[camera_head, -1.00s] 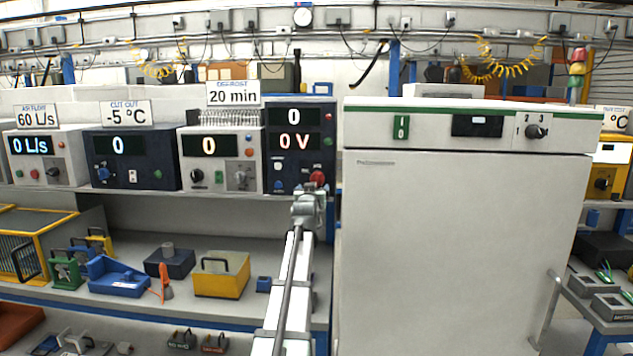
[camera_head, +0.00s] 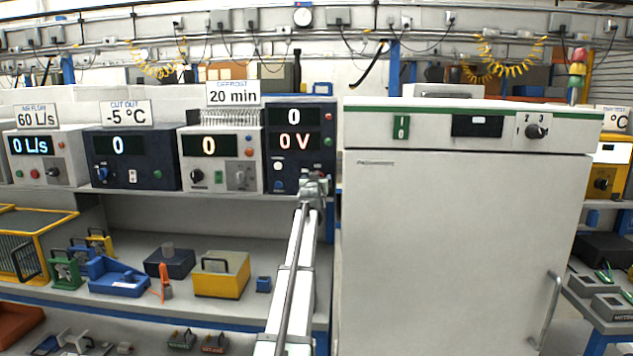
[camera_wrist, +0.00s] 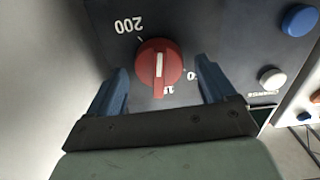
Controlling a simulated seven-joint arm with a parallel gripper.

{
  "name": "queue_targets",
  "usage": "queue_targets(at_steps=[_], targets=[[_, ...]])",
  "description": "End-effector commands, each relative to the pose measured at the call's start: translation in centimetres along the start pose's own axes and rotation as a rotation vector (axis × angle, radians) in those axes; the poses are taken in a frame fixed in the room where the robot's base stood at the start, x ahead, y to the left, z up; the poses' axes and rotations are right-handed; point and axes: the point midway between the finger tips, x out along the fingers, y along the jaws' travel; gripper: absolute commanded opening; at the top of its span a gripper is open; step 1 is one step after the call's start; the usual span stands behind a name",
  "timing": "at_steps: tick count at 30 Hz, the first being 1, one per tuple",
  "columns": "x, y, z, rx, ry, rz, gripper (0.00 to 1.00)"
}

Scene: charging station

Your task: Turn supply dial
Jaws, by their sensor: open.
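The red supply dial (camera_wrist: 147,49) shows in the wrist view as a round knob with a white pointer line, on a dark panel with "200" printed beside it and further markings partly hidden. My gripper (camera_wrist: 161,68) is open, with one blue finger at each side of the dial and a visible gap on both sides. In the head view my gripper (camera_head: 315,180) is at the lower right of the dark supply unit (camera_head: 286,161), which reads "0" and "0 V". The dial is hidden there behind the gripper.
A blue button (camera_wrist: 299,20) and a white button (camera_wrist: 272,78) sit on the same panel. A grey unit (camera_head: 222,178) stands left of the supply unit. A large white cabinet (camera_head: 450,230) stands close on the right.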

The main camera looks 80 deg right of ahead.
Motion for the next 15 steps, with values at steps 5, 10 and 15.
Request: queue_targets(at_steps=[5, 10, 15], targets=[[-0.05, 0.0, 0.02, 0.0, 0.0, 0.0, 0.82], [-0.05, 0.0, 0.02, 0.0, 0.0, 0.0, 0.65], [-0.06, 0.0, 0.02, 0.0, 0.0, 0.0, 0.49]])
